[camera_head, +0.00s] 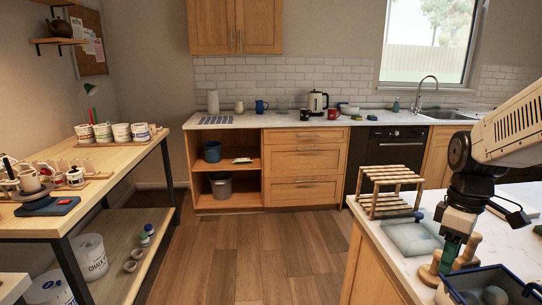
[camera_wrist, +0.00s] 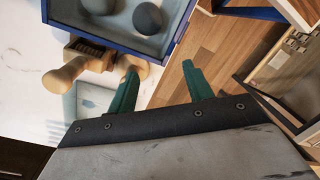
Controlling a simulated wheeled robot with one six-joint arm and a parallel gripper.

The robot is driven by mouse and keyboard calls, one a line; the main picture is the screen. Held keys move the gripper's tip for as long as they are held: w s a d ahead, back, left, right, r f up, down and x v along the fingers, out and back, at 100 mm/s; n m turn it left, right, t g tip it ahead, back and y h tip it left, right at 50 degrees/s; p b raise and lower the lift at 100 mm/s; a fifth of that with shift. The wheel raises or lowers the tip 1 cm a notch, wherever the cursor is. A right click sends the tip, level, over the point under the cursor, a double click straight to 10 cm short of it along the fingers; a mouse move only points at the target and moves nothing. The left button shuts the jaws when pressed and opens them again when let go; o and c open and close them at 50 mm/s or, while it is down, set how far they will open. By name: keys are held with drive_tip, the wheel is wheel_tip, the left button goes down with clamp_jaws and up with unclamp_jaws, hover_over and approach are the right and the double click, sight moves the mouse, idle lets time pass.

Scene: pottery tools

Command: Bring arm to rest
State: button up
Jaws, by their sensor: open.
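My gripper (camera_head: 457,258) hangs from my arm at the right of the head view, pointing down over the near white counter. Its two green fingers are apart. The wrist view shows my gripper (camera_wrist: 161,66) with only wood floor and a counter edge between the fingers, and nothing held. Pale wooden tool handles (camera_wrist: 65,75) lie close beside the left finger in that view. In the head view the fingers partly hide these wooden pieces, so I cannot tell whether they touch.
A blue-rimmed tray (camera_wrist: 115,43) with dark round lumps stands close to my gripper. A slatted wooden rack (camera_head: 388,190) and a grey-blue slab (camera_head: 411,238) share the white counter (camera_head: 500,232). A workbench (camera_head: 100,180) with pots stands left. The wood floor (camera_head: 265,265) between is clear.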

drive_tip(key=s+a+r+m+t, duration=0.1)
drive_tip(key=s+a+r+m, duration=0.1)
drive_tip(key=s+a+m, duration=0.2)
drive_tip(key=s+a+r+m+t, duration=0.1)
drive_tip(key=s+a+r+m, duration=0.2)
drive_tip(key=s+a, duration=0.5)
drive_tip(key=shift+s+r+m, duration=0.15)
drive_tip(key=shift+s+m, duration=0.25)
drive_tip(key=shift+s, duration=0.85)
